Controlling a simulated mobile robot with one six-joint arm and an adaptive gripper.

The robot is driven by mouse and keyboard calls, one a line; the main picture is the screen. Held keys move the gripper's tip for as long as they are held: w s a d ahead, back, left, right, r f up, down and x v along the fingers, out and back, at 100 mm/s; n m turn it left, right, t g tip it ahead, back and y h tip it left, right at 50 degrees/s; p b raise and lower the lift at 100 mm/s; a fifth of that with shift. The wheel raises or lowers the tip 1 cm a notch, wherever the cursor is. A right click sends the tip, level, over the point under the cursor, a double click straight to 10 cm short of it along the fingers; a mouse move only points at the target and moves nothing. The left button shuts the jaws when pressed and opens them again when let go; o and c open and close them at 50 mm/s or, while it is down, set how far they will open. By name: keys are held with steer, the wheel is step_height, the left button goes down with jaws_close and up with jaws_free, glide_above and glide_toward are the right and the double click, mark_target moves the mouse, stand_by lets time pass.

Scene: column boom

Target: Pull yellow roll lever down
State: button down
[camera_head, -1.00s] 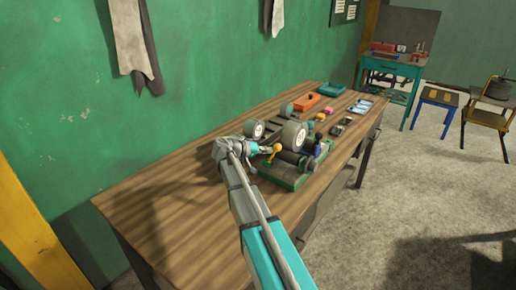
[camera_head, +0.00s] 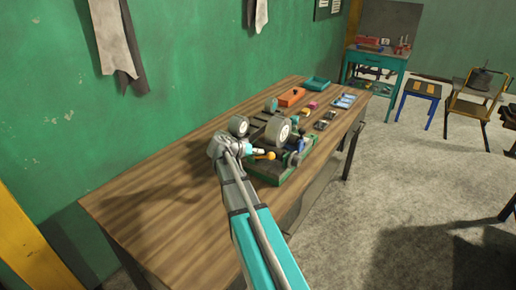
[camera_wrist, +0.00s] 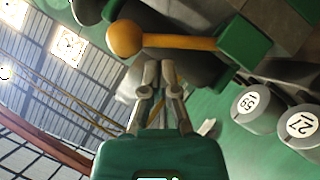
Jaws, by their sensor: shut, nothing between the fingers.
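The yellow roll lever (camera_head: 270,155) is on the near side of the bench device, its round knob low and its shaft lying nearly level in the head view. In the wrist view the lever (camera_wrist: 180,43) runs across the top, knob at left, shaft ending at a green block (camera_wrist: 240,42). My gripper (camera_wrist: 158,68) is shut and empty, its fingertips just below the shaft in that picture; I cannot tell whether they touch it. In the head view my gripper (camera_head: 258,150) is beside the lever, partly hidden by my wrist.
The device's green base (camera_head: 270,178) and grey rollers (camera_head: 277,131) stand close by on the wooden bench (camera_head: 165,195). Numbered rollers (camera_wrist: 254,108) show at right in the wrist view. The bench's near left part is clear.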

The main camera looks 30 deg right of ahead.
steer(key=shift+s+d+f, duration=0.1)
steer(key=shift+s+f, duration=0.2)
stand_by(0.5)
steer(key=shift+r, duration=0.15)
steer(key=d+r+p+v, duration=0.1)
steer(key=r+p+v, duration=0.1)
steer(key=p+v, duration=0.5)
steer(key=w+v, duration=0.1)
steer(key=v, duration=0.4)
steer(key=shift+a+r+p, duration=0.25)
steer(key=shift+p, duration=0.1)
stand_by(0.4)
